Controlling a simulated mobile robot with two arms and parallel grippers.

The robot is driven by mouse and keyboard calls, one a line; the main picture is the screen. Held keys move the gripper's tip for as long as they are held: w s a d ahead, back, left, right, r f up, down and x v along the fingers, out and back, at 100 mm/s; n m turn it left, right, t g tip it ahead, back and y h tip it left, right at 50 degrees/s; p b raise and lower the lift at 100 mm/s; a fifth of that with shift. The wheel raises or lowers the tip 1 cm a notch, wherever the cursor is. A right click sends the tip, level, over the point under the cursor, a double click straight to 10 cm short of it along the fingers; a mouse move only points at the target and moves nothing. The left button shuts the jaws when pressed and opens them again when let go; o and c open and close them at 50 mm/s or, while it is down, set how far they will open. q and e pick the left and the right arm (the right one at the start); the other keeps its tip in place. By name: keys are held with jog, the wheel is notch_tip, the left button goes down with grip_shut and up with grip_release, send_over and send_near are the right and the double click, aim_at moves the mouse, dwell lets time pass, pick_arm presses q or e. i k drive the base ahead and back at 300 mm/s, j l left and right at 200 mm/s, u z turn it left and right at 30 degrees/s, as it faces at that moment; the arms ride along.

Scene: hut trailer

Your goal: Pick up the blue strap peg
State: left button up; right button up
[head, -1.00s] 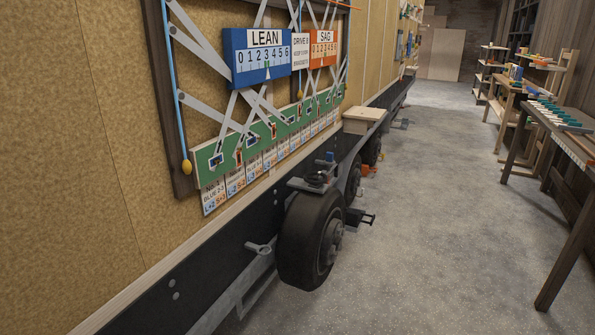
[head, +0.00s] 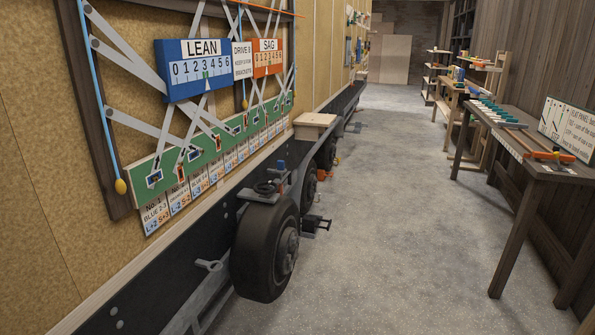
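I cannot tell for sure which thing is the blue strap peg. A small blue piece (head: 281,165) stands upright on the grey metal fitting above the near wheel. Another small blue piece (head: 460,74) shows on the wooden rack at the back right. A dark slot with a bluish frame (head: 154,178) sits at the near end of the green strip (head: 205,150), above a label reading BLUE 2-3. Neither of my grippers is in view.
The trailer wall with its LEAN board (head: 198,70) and SAG board (head: 267,58) runs along the left. The near wheel (head: 265,250) juts into the aisle. A dark table (head: 520,160) with green pieces and an orange tool stands right. The grey floor (head: 390,220) between is clear.

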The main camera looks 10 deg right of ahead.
aim_at(281, 169)
jog(key=u, duration=0.4)
jog(key=i+l+u, duration=0.25)
jog(key=u, duration=0.15)
jog(key=i+l+u, duration=0.15)
jog(key=l+u, duration=0.25)
jog(key=i+l+u, duration=0.15)
jog(key=l+u, duration=0.25)
